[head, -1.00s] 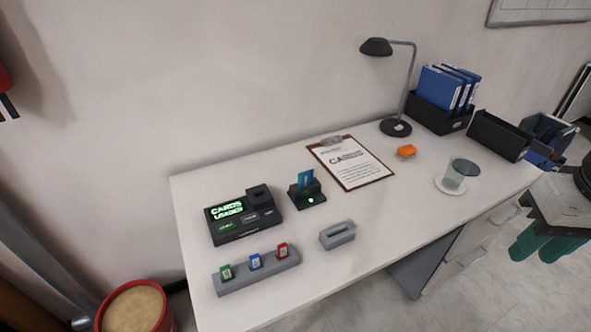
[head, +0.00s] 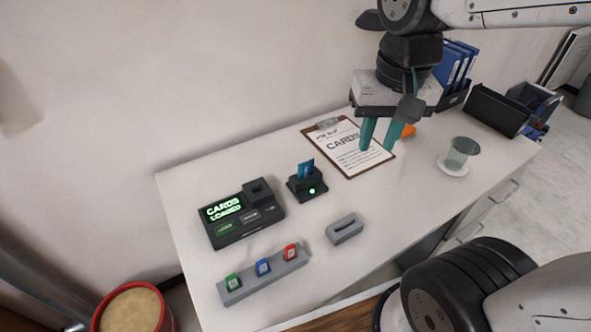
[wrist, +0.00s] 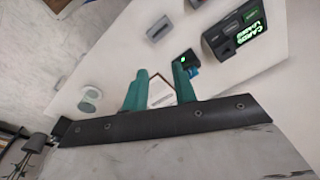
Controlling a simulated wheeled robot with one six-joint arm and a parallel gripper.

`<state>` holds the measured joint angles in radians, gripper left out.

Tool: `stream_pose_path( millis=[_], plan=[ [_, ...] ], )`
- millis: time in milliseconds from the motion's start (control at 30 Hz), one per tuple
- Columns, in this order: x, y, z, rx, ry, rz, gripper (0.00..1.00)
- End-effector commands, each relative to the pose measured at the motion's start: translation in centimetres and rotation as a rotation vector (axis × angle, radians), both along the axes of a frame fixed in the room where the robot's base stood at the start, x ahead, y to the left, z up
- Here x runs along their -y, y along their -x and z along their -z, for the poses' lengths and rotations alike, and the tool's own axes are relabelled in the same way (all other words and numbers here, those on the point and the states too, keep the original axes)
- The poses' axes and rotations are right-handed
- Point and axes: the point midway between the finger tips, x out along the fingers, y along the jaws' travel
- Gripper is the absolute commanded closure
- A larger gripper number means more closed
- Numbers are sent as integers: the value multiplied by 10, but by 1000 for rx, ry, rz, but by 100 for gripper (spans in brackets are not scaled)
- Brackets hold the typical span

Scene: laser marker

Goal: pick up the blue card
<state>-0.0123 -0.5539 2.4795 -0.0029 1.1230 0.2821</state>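The blue card (head: 306,169) stands upright in a small black holder (head: 307,187) with a green light, near the middle of the desk. In the wrist view the card (wrist: 194,71) shows as a small blue patch, partly hidden by a finger. My gripper (head: 377,148) has two teal fingers pointing down, spread apart with nothing between them. It is above the clipboard, to the right of the card and not touching it. The fingers also show in the wrist view (wrist: 161,84).
A black device (head: 241,213) reading "CARDS LOADED" stands left of the holder. A grey rack (head: 264,274) with green, blue and red tags and a grey slotted block (head: 345,228) are in front. A clipboard (head: 349,147) and a glass (head: 461,152) are to the right.

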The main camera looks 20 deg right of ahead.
Motion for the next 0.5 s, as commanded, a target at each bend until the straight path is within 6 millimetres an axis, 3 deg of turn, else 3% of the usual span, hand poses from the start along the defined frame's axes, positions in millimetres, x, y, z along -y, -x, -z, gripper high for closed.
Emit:
stream_pose_path(
  millis=[100, 267, 500],
  plan=[
    [-5, -50, 18, -29, -17, 192, 73],
    [-13, -112, 54, -50, -34, 465, 73],
    [-23, -189, 129, -75, -46, 848, 73]
  ],
)
